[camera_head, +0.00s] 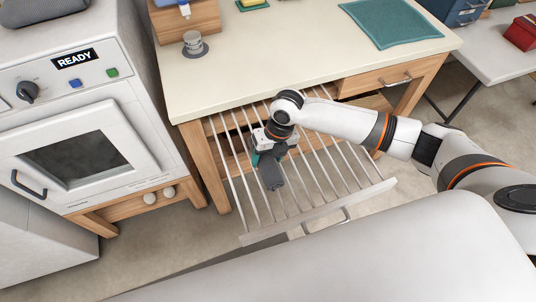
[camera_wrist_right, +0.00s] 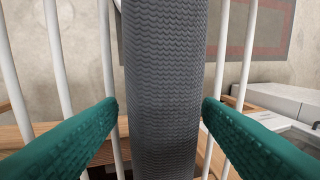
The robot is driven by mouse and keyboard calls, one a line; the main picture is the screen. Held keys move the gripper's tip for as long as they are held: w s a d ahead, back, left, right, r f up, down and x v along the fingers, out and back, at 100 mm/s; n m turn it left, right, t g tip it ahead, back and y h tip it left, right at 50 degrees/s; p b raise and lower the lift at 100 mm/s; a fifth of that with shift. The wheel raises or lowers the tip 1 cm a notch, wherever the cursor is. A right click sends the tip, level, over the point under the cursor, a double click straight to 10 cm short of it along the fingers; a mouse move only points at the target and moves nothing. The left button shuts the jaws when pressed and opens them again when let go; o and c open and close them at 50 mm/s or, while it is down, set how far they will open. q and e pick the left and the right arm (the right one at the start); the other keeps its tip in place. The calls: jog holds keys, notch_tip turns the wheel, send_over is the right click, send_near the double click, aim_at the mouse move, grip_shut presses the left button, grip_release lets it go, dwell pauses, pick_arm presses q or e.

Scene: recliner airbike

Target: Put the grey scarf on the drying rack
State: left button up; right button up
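The drying rack (camera_head: 318,208) is a pulled-out frame of pale parallel rods with a front rail, below the cream worktop. The grey scarf (camera_head: 271,174) is a narrow dark grey strip at the rack's left-middle rods, partly hidden by my right gripper (camera_head: 266,158). In the right wrist view the ribbed scarf (camera_wrist_right: 163,90) runs top to bottom between my two teal fingers, with white rods on both sides. The fingers stand apart, with a slim gap at the left one, so the right gripper looks open around the scarf. My left gripper is not in view.
A white machine with a READY display (camera_head: 74,58) stands left, with a dark grey item (camera_head: 38,10) on top. The worktop (camera_head: 290,55) holds a teal cloth (camera_head: 390,22) and a small metal object (camera_head: 194,43). A red box (camera_head: 522,32) is far right.

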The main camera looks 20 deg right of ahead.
jog(key=o, duration=0.3)
jog(key=shift+r, duration=0.15)
jog(key=shift+d+r, duration=0.1)
jog(key=shift+r, duration=0.25)
jog(key=b+v, duration=0.1)
jog(key=v, duration=1)
jog(key=shift+r, duration=0.1)
